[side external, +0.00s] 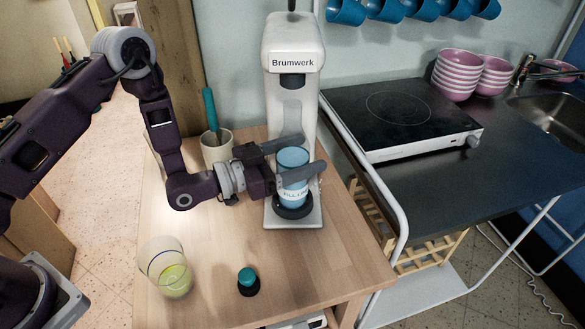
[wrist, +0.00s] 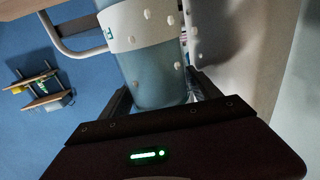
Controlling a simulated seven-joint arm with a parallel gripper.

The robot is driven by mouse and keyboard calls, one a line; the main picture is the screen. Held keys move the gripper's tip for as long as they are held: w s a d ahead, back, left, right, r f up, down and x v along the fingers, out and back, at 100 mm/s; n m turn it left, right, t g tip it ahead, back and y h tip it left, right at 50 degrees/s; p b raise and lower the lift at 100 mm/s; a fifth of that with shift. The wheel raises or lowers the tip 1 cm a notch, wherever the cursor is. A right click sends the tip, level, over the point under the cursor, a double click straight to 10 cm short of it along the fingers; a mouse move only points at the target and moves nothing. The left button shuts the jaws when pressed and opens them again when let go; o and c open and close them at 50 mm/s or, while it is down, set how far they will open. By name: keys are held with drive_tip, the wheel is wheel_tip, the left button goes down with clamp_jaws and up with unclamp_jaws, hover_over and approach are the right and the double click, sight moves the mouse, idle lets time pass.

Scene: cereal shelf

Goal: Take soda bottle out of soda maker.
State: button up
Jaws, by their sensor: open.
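The white soda maker (side external: 293,45), marked "Brumwerk", stands upright at the back of the wooden table. The blue see-through soda bottle (side external: 292,160) with a white label stands upright on the dark round foot of the machine, below its head. My gripper (side external: 312,153) reaches in from the left at bottle height. Its fingers are open, one on each side of the bottle. In the wrist view the bottle (wrist: 155,80) lies between the two fingers (wrist: 165,95). Whether either finger touches it is unclear. The fingers hide part of the bottle in the side view.
A pale cup (side external: 217,148) with a teal-handled tool stands left of the machine. A clear glass (side external: 165,268) with yellow-green contents and a teal-and-black cap (side external: 248,281) are at the front. A white-framed counter with a hotplate (side external: 400,112) adjoins on the right.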

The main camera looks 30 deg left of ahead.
drive_tip(key=shift+w+d, duration=0.35)
drive_tip(key=shift+w, duration=0.15)
drive_tip(key=c, duration=1.2)
drive_tip(key=shift+r, duration=0.25)
drive_tip(key=shift+c, duration=0.6)
wheel_tip(320, 180, up, 3)
drive_tip(key=shift+r, duration=0.1)
drive_tip(key=s+d, duration=1.2)
drive_tip(key=shift+s+d, duration=0.35)
drive_tip(key=shift+s, duration=0.05)
